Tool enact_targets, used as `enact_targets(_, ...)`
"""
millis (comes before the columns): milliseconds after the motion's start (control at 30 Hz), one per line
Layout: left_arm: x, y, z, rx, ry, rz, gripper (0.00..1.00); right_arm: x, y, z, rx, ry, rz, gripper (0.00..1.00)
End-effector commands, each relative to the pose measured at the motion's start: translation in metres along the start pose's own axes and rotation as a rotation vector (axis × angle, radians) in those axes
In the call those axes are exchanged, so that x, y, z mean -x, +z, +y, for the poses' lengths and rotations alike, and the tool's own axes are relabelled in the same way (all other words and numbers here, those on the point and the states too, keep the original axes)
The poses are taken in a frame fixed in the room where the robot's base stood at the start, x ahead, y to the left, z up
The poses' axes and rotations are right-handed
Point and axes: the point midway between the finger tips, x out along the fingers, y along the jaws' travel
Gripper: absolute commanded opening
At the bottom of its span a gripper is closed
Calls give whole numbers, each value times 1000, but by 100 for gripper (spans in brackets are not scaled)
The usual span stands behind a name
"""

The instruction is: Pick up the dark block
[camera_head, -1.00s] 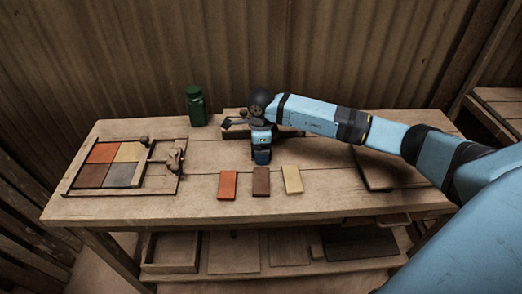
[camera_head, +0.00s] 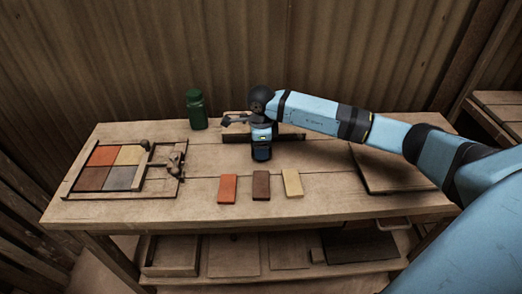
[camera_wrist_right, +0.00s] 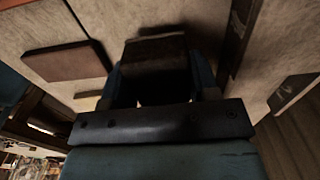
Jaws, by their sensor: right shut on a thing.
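My right gripper (camera_head: 262,156) is over the middle of the table, pointing down behind the row of small tiles. In the right wrist view, a dark brown block (camera_wrist_right: 157,62) sits between the fingers of my right gripper (camera_wrist_right: 155,84), which is shut on it. In the head view the held block cannot be made out behind the gripper. My left gripper is not in view.
An orange tile (camera_head: 228,189), a brown tile (camera_head: 261,186) and a cream tile (camera_head: 292,183) lie in front. A framed tray (camera_head: 69,181) with coloured squares is at left. A green jar (camera_head: 196,110) stands behind. A flat board (camera_head: 385,180) lies at right.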

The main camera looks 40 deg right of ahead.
Motion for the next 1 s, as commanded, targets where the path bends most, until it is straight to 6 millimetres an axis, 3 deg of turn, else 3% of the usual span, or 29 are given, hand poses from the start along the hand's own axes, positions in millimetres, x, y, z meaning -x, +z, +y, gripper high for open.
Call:
enact_targets(400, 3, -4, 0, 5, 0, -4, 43, 115, 0, -1, 1, -5, -3, 31)
enact_targets(600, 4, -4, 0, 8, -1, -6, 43, 156, 0, 0, 0, -4, -1, 31)
enact_targets(800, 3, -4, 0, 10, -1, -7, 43, 176, 0, 0, 0, -2, 0, 31)
enact_targets(1000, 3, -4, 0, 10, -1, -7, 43, 179, 0, 0, 0, -1, 0, 31)
